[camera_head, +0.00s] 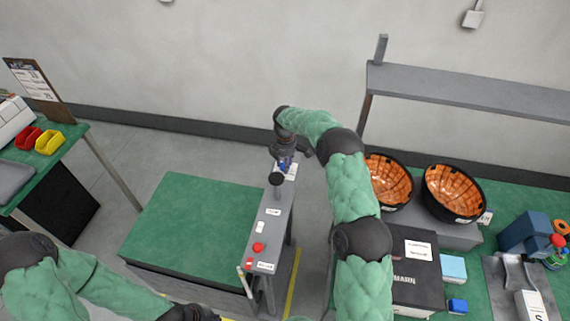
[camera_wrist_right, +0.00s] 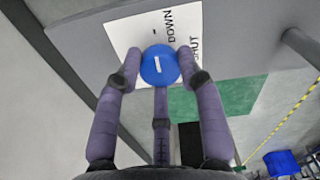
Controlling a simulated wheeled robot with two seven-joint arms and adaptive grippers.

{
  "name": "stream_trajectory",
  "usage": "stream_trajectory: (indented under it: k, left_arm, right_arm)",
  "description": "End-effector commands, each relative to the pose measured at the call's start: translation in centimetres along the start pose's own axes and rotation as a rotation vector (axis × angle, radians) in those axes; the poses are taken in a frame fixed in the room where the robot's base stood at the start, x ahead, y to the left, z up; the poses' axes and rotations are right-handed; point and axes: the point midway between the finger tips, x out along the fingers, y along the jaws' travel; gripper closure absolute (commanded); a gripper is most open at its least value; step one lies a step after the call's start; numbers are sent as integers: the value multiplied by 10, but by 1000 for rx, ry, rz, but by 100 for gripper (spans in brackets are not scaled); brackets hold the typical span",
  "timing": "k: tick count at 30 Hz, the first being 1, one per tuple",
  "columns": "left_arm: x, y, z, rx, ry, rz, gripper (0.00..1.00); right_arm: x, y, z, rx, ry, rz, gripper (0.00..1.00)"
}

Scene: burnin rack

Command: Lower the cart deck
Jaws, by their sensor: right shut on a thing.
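The cart deck (camera_head: 195,225) is a flat green surface in the middle left of the head view. Along its right side runs a grey control panel (camera_head: 262,228) with a red button (camera_head: 258,247) and a black knob (camera_head: 276,179). My right gripper (camera_head: 285,160) is at the panel's far end. In the right wrist view its three fingers (camera_wrist_right: 158,75) are shut around a round blue knob (camera_wrist_right: 160,65). The knob stands in front of a white label reading "DOWN" (camera_wrist_right: 150,30). My left gripper (camera_head: 203,315) is mostly cut off at the bottom edge; its fingers are unclear.
A bench at right holds two black-rimmed orange bowls (camera_head: 388,181) (camera_head: 453,192), a dark box (camera_head: 415,262) and small blue items (camera_head: 457,305). A green-topped table (camera_head: 70,135) with red and yellow bins stands at left. Floor beyond the deck is clear.

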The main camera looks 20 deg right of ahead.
Motion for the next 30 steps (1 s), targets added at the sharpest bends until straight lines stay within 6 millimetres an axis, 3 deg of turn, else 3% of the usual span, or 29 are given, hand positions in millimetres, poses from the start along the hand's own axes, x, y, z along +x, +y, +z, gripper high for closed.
stream_trajectory:
  k: [11, 12, 15, 25, 30]
  left_arm:
    - [0, 0, 0, 0, 0, 0, 100]
    - [0, 0, 0, 0, 0, 0, 100]
    - [0, 0, 0, 0, 0, 0, 100]
    - [0, 0, 0, 0, 0, 0, 100]
    - [0, 0, 0, 0, 0, 0, 100]
  right_arm:
    - [1, -1, -1, -6, 0, -2, 94]
    - [1, -1, -1, -6, 0, -2, 59]
    - [1, -1, -1, -6, 0, -2, 38]
    - [-1, 0, 0, -5, 0, 0, 38]
    - [-16, 1, 0, -4, 0, 2, 38]
